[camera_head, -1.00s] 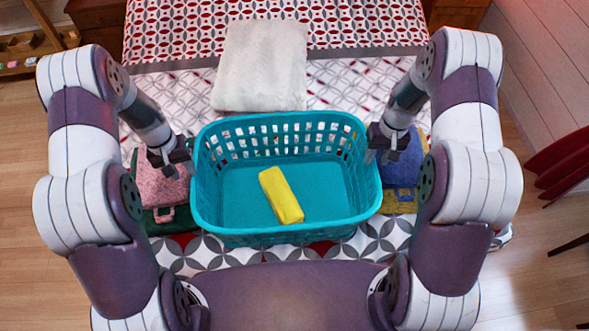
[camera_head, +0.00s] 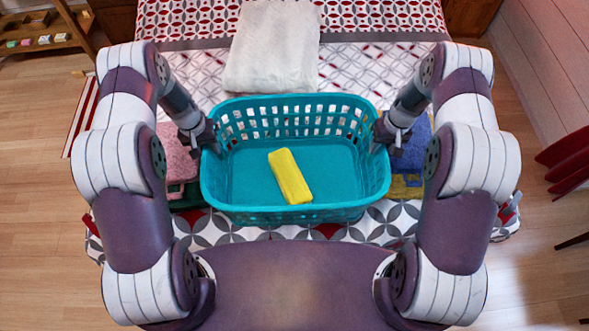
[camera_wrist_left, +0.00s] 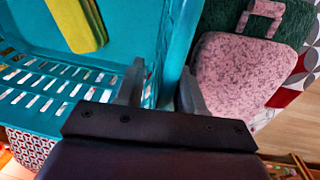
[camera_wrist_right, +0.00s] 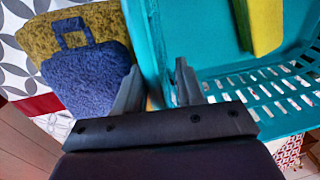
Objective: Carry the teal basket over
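The teal basket (camera_head: 296,213) stands upright on the bed, with a yellow folded cloth (camera_head: 290,177) lying inside it. My left gripper (camera_head: 204,138) is at the basket's left rim, and my right gripper (camera_head: 387,132) is at its right rim. In the left wrist view, the left fingers (camera_wrist_left: 161,85) straddle the basket wall, one inside and one outside. In the right wrist view, the right fingers (camera_wrist_right: 157,80) straddle the opposite wall the same way. I cannot tell whether either pair is clamped on it.
A pink bag (camera_head: 176,158) lies left of the basket and a blue one (camera_head: 414,150) right of it, both close to the grippers. A white blanket (camera_head: 272,48) lies behind it. Wooden floor (camera_head: 50,220) is open at the left. Dark red chairs (camera_head: 568,160) stand at the right.

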